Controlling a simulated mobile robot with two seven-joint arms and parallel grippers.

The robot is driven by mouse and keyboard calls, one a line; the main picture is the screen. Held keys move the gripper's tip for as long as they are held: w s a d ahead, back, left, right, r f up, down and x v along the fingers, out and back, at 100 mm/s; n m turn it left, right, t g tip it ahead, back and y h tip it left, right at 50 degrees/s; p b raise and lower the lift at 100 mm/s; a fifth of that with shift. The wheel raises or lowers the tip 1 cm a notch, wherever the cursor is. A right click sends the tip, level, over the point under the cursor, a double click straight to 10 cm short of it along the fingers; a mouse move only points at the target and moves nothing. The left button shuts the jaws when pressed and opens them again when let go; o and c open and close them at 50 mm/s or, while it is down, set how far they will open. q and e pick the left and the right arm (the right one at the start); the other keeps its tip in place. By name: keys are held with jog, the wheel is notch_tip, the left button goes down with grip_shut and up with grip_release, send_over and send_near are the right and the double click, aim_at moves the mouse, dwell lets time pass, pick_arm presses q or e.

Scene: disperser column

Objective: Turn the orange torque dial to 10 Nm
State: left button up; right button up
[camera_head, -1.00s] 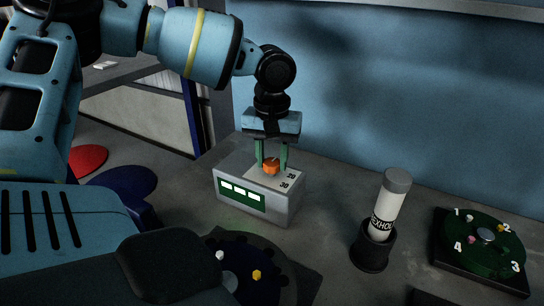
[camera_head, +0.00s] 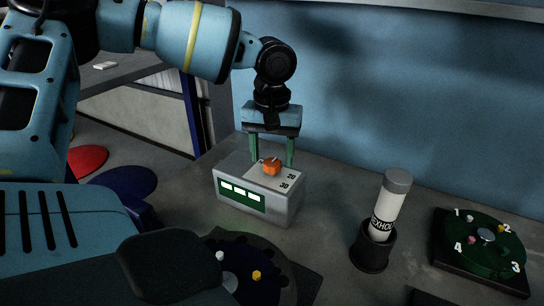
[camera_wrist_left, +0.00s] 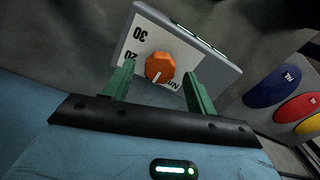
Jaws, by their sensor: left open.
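The orange torque dial (camera_head: 272,166) sits on the white-topped face of a grey box (camera_head: 290,207), with 20 and 30 printed right of it. In the left wrist view the dial (camera_wrist_left: 160,67) shows a white pointer line toward the bottom, slightly left. The 20 and 30 labels lie left of it; the label nearest the pointer is not readable. My left gripper (camera_head: 272,162) is above and behind the dial, green fingers spread. In the wrist view its fingertips (camera_wrist_left: 158,73) are apart on either side of the dial, with gaps. My right gripper is not in view.
A labelled white bottle (camera_head: 389,207) stands in a black holder right of the box. A numbered green carousel (camera_head: 487,235) is at far right. A dark disc (camera_head: 240,275) with small pegs lies in front. Red (camera_head: 87,159) and blue (camera_head: 124,182) discs lie left.

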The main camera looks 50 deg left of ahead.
aim_at(272, 162)
pick_arm(q)
notch_tip(272, 162, up, 6)
jog(key=shift+r, duration=0.25)
dwell(0.6)
